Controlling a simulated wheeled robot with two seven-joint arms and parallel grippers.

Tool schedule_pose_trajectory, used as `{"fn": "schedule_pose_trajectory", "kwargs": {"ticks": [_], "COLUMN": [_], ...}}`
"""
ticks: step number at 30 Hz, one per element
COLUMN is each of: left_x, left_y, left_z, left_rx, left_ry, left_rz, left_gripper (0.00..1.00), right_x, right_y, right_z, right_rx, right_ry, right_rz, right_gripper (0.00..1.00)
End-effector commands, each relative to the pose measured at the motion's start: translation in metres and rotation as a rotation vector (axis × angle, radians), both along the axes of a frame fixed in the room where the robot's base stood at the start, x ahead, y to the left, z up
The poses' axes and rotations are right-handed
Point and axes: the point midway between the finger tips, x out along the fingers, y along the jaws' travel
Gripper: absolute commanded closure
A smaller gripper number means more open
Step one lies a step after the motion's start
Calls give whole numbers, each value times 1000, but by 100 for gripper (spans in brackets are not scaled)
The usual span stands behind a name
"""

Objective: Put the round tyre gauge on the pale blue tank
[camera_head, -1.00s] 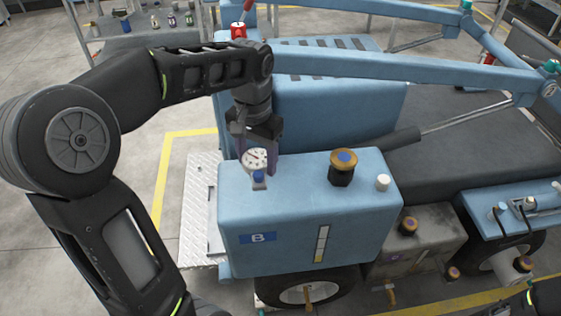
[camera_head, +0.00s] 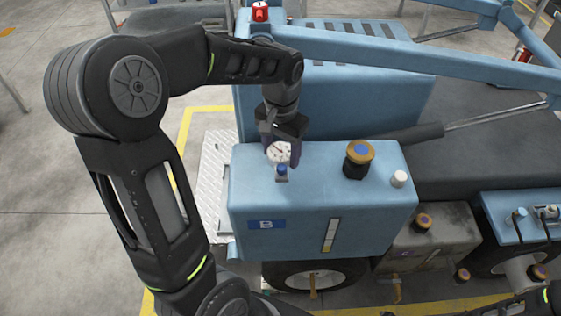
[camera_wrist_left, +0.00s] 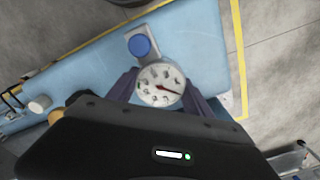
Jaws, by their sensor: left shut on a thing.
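The round tyre gauge (camera_head: 279,152) has a white dial with a red needle; its face also shows in the left wrist view (camera_wrist_left: 161,85). My left gripper (camera_head: 281,150) is shut on the gauge, one finger on each side of it. The gauge is at the left part of the top of the pale blue tank (camera_head: 320,205), which is marked B. It is right by a small blue-capped fitting (camera_head: 281,171) there. I cannot tell whether the gauge touches the tank top. The right gripper is not clearly visible.
A black and orange cap with a blue centre (camera_head: 358,158) and a white cap (camera_head: 399,179) stand on the tank top to the right. A pale blue beam (camera_head: 420,62) crosses behind. A grey tank (camera_head: 432,240) sits lower right.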

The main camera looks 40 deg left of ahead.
Motion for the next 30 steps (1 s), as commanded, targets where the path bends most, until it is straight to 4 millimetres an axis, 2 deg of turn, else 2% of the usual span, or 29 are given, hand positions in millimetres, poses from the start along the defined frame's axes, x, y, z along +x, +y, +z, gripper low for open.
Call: {"fn": "schedule_pose_trajectory", "kwargs": {"ticks": [10, 19, 30], "left_x": [0, 0, 0], "left_y": [0, 0, 0], "left_z": [-4, -38, -43], "left_rx": [0, 1, 0], "left_ry": [-1, 1, -1], "left_rz": [0, 0, 0], "left_gripper": [100, 100, 100], "right_x": [0, 0, 0], "right_y": [0, 0, 0], "right_z": [0, 3, 0], "right_rx": [0, -1, -1], "right_ry": [0, 1, 1], "right_rz": [0, -1, -1], "right_gripper": [64, 64, 64]}}
